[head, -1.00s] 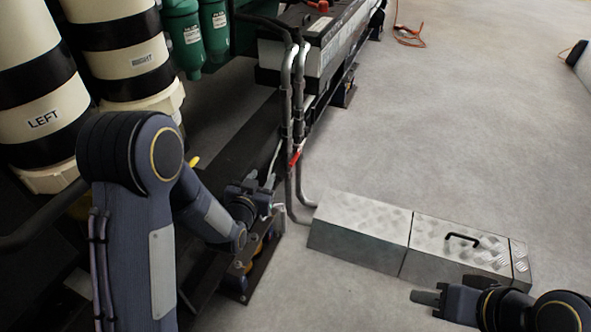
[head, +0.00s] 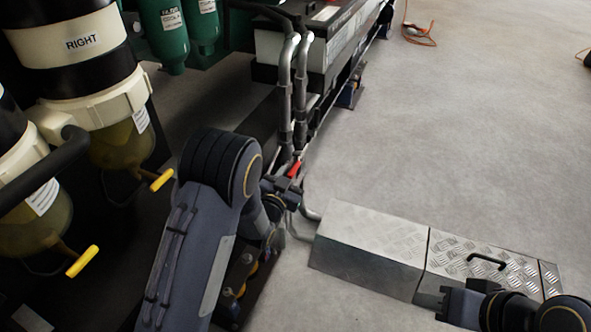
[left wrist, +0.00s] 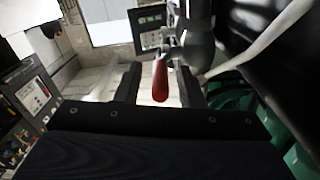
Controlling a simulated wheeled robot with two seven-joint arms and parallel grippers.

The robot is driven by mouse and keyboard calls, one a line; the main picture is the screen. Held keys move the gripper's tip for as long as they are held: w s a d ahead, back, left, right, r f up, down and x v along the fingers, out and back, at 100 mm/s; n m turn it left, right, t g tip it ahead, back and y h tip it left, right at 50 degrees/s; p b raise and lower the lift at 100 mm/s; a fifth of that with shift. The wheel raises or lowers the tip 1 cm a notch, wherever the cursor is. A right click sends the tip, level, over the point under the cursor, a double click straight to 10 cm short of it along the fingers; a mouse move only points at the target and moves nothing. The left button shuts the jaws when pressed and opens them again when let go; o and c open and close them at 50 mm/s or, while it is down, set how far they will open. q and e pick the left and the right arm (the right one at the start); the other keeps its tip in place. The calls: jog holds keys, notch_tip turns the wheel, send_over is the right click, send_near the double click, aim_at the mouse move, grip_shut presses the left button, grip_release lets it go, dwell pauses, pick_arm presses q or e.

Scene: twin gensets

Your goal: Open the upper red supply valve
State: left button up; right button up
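A red valve handle (head: 294,169) shows on the grey pipes beside the genset in the head view. My left gripper (head: 285,186) is right beside it, partly hidden by my own arm. In the left wrist view the red handle (left wrist: 160,80) hangs between the two dark fingers of my left gripper (left wrist: 159,84). The fingers are apart, with a gap on each side of the handle. My right gripper (head: 447,301) is low at the right, over the near edge of the metal box; its finger gap is unclear.
A tread-plate box (head: 370,240) with a black handle (head: 487,261) lies on the floor right of the pipes. Filter bowls with yellow levers (head: 162,180) (head: 82,262) are at the left. Grey pipes (head: 300,90) rise beside the genset. Open floor (head: 450,130) lies to the right.

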pick_arm(q)
jog(key=shift+x, duration=1.2)
jog(key=shift+c, duration=0.3)
grip_shut()
